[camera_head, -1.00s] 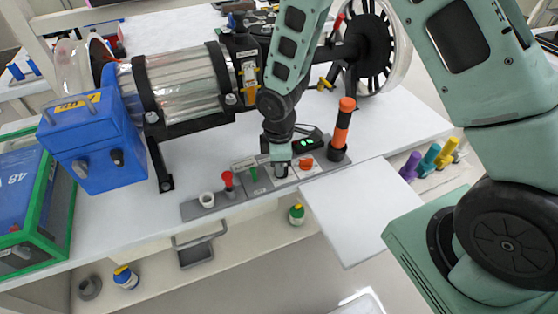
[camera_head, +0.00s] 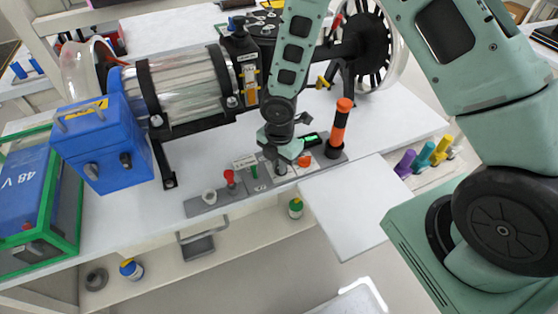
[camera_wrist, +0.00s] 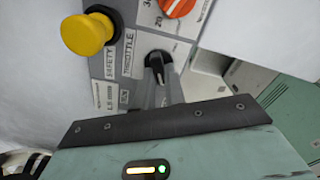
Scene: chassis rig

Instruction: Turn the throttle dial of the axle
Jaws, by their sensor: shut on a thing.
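The throttle dial (camera_wrist: 157,62) is a dark knob beside the printed word THROTTLE on a grey control panel (camera_wrist: 133,70). In the wrist view my gripper (camera_wrist: 160,72) reaches it, and its grey fingers are closed on the knob, partly hiding it. In the head view my gripper (camera_head: 280,161) points down at the front panel (camera_head: 200,207), and the dial is mostly hidden below it. The axle (camera_head: 185,85), with its clear cylinder and black wheel, lies behind the panel.
An orange dial (camera_wrist: 176,6) and a yellow knob (camera_wrist: 87,34) sit near the throttle dial. A tall orange-and-black handle (camera_head: 340,125) stands to the right. A red knob (camera_head: 230,178) is to the left. A blue box (camera_head: 103,150) stands further left.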

